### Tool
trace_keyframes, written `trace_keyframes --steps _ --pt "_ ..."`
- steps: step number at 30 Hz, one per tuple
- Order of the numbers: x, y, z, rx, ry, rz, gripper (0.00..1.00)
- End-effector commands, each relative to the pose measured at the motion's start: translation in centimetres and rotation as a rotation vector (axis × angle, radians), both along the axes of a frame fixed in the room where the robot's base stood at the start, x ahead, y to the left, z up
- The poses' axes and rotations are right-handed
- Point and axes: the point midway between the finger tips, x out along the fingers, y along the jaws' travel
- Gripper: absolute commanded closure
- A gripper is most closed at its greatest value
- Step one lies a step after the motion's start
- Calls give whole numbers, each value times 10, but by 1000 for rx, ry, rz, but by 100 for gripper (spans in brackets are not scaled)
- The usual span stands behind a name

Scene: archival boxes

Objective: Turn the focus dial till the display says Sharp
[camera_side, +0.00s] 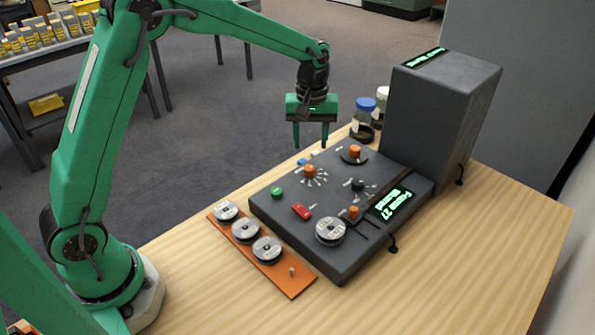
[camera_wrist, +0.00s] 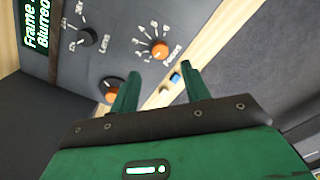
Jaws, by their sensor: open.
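The focus dial (camera_side: 309,171) is an orange knob with white marks around it on the dark sloped panel (camera_side: 330,262). In the wrist view the focus dial (camera_wrist: 160,49) has the word Focus beside it. The display (camera_side: 391,204) glows green and seems to read Frame 27, Blurred; it is partly cut off in the wrist view (camera_wrist: 37,30). My gripper (camera_side: 310,146) is open and empty, pointing down above the panel's back edge. In the wrist view the focus dial lies just beyond the fingertips (camera_wrist: 160,75), apart from them.
A second orange knob (camera_side: 354,151) on a dark disc and the black lens dial (camera_side: 358,185) are close by. A tall grey box (camera_side: 440,115) and jars (camera_side: 363,120) stand behind. An orange tray (camera_side: 291,288) holds reels. The table's right side is clear.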

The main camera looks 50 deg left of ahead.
Motion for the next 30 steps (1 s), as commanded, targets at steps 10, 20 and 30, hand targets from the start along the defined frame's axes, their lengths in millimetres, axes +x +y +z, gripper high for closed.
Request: trace_keyframes --steps 10,20,30 --pt "-1 0 -26 0 4 -1 53" --pt "-1 0 -65 0 3 -1 53" --pt "-1 0 -77 0 0 -1 53"
